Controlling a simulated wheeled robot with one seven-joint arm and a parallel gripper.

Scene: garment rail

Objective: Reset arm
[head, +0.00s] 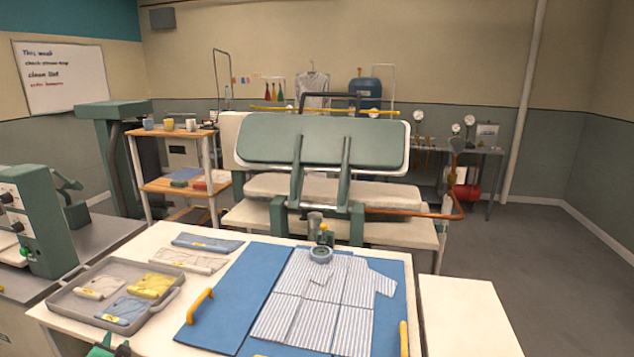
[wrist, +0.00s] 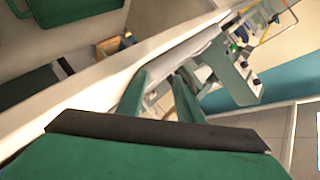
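My gripper (wrist: 161,88) shows in the wrist view as two green fingers reaching up from a broad green body with a dark edge. A gap shows between the fingers, with nothing held in it. The wrist view is strongly tilted, with a pale surface edge crossing behind the fingers. In the head view, a green and black part, which looks like my arm, shows at the bottom left edge, by the front of the white table (head: 210,236). The fingers cannot be made out there.
A striped shirt (head: 300,315) lies on a blue folding board (head: 232,300) with yellow handles. A grey tray (head: 66,297) of folded shirts stands left. Two folded shirts lie behind it. A green press (head: 320,142) stands beyond. A white surface (head: 465,315) at right is clear.

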